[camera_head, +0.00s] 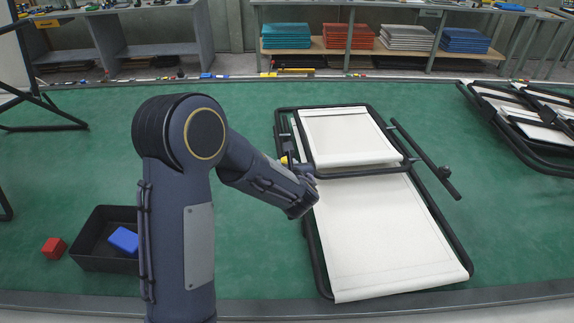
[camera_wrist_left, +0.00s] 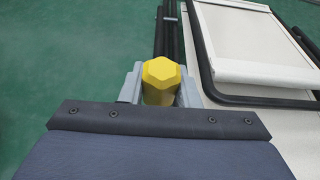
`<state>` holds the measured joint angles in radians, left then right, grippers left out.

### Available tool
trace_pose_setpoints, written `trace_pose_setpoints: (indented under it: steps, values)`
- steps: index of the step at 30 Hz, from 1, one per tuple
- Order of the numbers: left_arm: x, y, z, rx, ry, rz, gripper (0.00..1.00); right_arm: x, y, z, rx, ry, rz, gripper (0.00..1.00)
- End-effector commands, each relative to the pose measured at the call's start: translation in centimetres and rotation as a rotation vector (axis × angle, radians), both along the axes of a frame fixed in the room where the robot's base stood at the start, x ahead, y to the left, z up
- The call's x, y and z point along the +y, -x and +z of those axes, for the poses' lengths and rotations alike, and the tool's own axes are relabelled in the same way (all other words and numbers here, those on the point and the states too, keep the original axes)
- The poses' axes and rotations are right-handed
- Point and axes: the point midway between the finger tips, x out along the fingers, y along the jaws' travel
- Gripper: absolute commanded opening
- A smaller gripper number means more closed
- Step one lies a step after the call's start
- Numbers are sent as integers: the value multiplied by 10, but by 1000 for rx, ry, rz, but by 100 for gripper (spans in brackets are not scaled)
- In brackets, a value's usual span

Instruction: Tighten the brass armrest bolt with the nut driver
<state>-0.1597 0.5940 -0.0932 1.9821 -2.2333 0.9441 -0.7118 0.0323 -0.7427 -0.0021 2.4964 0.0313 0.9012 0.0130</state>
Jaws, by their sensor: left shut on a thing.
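The folding lounger (camera_head: 385,235) lies folded on the green bench, with white fabric and a black tube frame. In the left wrist view its fabric (camera_wrist_left: 255,35) and frame show to the right. My left gripper (camera_head: 297,168) is at the lounger's left side, over the left frame tubes. In the left wrist view its grey fingers are shut on a yellow, six-sided handle, which looks like the nut driver (camera_wrist_left: 160,80), seen end-on. Its tip is hidden below. I cannot make out the brass armrest bolt. My right gripper is not in view.
A black bin (camera_head: 95,258) with a blue block (camera_head: 123,240) stands at the front left, with a red block (camera_head: 54,247) beside it. An armrest bar with a dark knob (camera_head: 444,172) lies right of the lounger. Another folded frame (camera_head: 535,125) is at far right.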

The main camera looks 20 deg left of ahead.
Motion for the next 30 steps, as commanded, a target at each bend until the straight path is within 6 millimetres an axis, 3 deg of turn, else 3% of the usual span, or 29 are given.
trace_pose_setpoints:
  steps: [9,10,15,25,30]
  values:
    - [0,0,0,-1,-1,0,4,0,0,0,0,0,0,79]
    - [0,0,0,-1,-1,0,33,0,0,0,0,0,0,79]
    - [0,0,0,-1,-1,0,54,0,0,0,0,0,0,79]
    - [-3,3,2,-1,0,-2,54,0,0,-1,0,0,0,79]
    - [-15,22,10,-2,1,-4,54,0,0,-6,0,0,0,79]
